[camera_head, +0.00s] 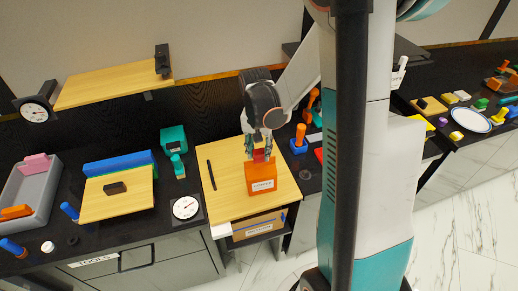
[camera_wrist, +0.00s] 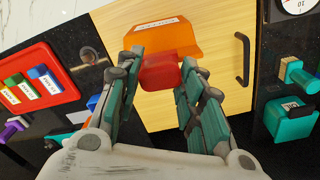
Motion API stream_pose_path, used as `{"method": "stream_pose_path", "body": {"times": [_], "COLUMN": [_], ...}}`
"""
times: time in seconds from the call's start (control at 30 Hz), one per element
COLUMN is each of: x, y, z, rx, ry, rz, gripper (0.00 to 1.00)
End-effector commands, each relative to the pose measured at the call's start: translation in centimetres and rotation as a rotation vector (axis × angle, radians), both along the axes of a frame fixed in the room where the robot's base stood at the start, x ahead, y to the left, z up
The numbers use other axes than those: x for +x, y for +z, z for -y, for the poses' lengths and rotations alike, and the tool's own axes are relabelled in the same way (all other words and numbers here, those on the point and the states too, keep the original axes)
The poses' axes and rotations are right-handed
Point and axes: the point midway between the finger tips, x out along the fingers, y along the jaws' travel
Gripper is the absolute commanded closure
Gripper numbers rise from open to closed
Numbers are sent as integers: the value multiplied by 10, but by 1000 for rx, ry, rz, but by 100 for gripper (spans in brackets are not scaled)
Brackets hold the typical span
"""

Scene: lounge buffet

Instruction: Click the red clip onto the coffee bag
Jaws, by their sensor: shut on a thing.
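The coffee bag is an orange block-like bag with a white label (camera_head: 262,180), upright on a light wooden board. It also shows in the wrist view (camera_wrist: 165,38), top centre. My gripper (camera_head: 258,152) points down right over the bag's top. In the wrist view its fingers (camera_wrist: 166,66) are closed around the red clip (camera_wrist: 159,73), one on each side. The clip overlaps the bag's edge in that view; whether it touches or grips the bag I cannot tell. In the head view the clip is mostly hidden between the fingers.
The wooden board (camera_head: 228,187) has a black bar handle (camera_head: 211,175) left of the bag. A dial (camera_head: 186,207) and a teal box (camera_head: 173,139) stand further left. Orange and blue handled items (camera_head: 299,140) stand close on the right. A red tray (camera_wrist: 37,78) shows in the wrist view.

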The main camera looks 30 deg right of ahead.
Motion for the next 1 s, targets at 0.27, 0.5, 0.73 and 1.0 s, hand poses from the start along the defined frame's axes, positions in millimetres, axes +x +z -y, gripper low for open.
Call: {"method": "stream_pose_path", "body": {"times": [0.27,0.5,0.73,1.0], "x": [0,0,0,0], "y": [-3,-4,-8,-12], "z": [0,0,0,1], "rx": [0,0,0,0], "ry": [0,0,0,0], "rz": [0,0,0,0], "gripper": [100,100,100,58]}}
